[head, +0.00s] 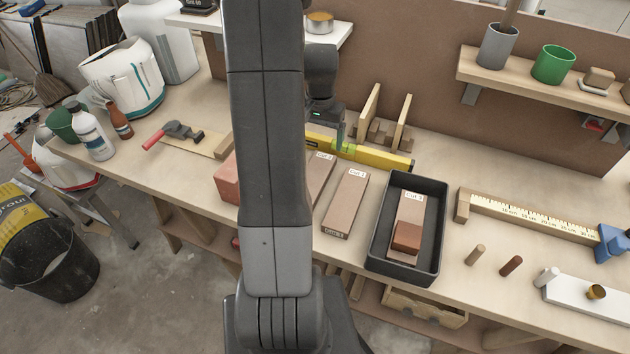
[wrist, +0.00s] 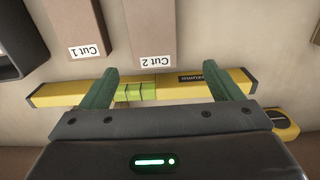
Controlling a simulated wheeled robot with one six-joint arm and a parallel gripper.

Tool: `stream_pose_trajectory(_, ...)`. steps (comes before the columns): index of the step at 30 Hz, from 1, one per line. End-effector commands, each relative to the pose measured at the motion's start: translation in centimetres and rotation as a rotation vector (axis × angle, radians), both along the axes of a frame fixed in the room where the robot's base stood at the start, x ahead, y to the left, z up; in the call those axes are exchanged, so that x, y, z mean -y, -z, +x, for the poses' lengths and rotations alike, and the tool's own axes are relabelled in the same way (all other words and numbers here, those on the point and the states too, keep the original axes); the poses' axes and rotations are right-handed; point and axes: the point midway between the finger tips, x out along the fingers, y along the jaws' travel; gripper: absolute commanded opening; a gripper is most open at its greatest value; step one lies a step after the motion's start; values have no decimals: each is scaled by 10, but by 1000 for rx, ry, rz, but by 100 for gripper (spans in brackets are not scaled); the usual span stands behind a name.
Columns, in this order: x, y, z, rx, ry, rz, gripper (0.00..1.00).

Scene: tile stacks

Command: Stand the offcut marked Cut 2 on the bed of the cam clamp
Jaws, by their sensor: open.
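The offcut Cut 2 (wrist: 151,32) lies flat on the bench, its labelled end near my gripper (wrist: 162,75) in the wrist view. In the head view Cut 2 (head: 319,180) is partly hidden by my arm. My gripper is open and empty, its green fingers spread above the yellow level (wrist: 175,87), just beyond the labelled end. A dark clamp with a red lever (head: 172,134) on a pale board (head: 205,144) at the left appears to be the cam clamp. The board looks bare where I see it; its right end is near my arm.
Cut 1 (head: 345,203) lies beside Cut 2. A dark tray (head: 375,235) holds Cut 3 (head: 411,214) and a brown block (head: 407,236). A reddish block (head: 226,180) sits partly behind my arm. A wooden rack (head: 384,130) stands behind the level. A ruler bar (head: 530,211) lies at right.

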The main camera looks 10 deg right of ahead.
Motion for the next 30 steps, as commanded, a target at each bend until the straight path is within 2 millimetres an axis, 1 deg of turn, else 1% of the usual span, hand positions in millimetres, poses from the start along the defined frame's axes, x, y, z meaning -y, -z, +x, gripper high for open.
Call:
stream_pose_trajectory(1, 0, 10, -1, -3, 0, 1, 85)
stream_pose_trajectory(3, 0, 19, -1, -2, 0, 0, 85)
stream_pose_trajectory(8, 0, 29, -1, 0, 0, 0, 85)
stream_pose_trajectory(11, 1, 37, -4, -2, 1, 0, 85)
stream_pose_trajectory(15, 2, 59, -12, -4, 1, 1, 85)
stream_pose_trajectory(19, 2, 74, -11, -3, 0, 1, 85)
stream_pose_trajectory(23, 2, 80, -11, 1, 0, -1, 85)
stream_pose_trajectory(29, 2, 80, -11, 1, 0, -1, 85)
stream_pose_trajectory(30, 2, 80, -11, 1, 0, -1, 78)
